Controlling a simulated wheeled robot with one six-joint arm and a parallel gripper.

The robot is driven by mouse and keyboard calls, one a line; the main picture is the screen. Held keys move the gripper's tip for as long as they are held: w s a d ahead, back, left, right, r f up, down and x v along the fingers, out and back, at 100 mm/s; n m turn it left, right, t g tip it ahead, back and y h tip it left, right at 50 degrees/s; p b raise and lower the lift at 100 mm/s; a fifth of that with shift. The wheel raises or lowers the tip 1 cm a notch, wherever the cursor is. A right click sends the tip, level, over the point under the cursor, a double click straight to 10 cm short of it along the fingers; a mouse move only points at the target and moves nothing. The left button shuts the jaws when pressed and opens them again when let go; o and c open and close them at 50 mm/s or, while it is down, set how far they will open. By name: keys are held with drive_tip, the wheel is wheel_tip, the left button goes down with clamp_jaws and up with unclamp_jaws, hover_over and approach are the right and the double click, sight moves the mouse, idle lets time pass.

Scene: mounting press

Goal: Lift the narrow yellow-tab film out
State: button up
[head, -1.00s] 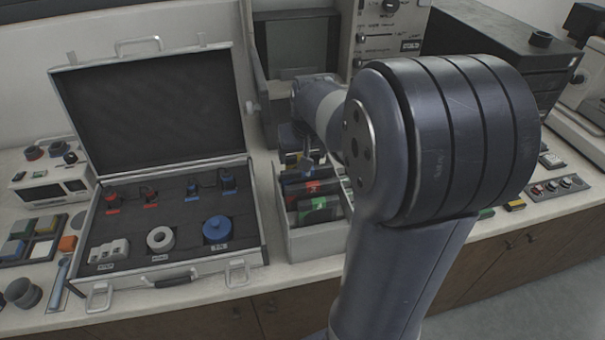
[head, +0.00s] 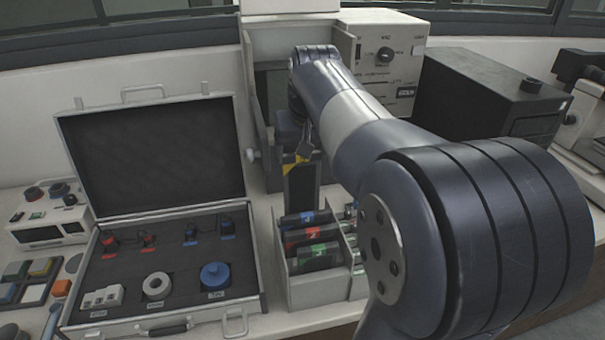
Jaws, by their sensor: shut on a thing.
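The narrow yellow-tab film (head: 302,186) is a dark upright strip with a yellow tab at its top. It hangs above the back of the grey film box (head: 318,290); whether its lower edge is clear of the box is hard to tell. My gripper (head: 304,157) is shut on the film at its yellow tab, pointing down. My arm hides part of the press behind. In the box, films with a blue tab (head: 306,218), a red tab (head: 304,236) and a green tab (head: 314,252) lean in a row in front of the held film.
An open case (head: 160,320) with foam and fittings stands left of the box, its lid (head: 155,150) raised. A control unit (head: 385,60) and a black cabinet (head: 490,95) stand behind and to the right. A button panel (head: 45,225) is at far left.

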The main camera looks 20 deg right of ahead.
wheel_tip(320, 180, up, 15)
drive_tip(key=p, duration=0.1)
drive_tip(key=shift+f, duration=0.1)
idle(0.5)
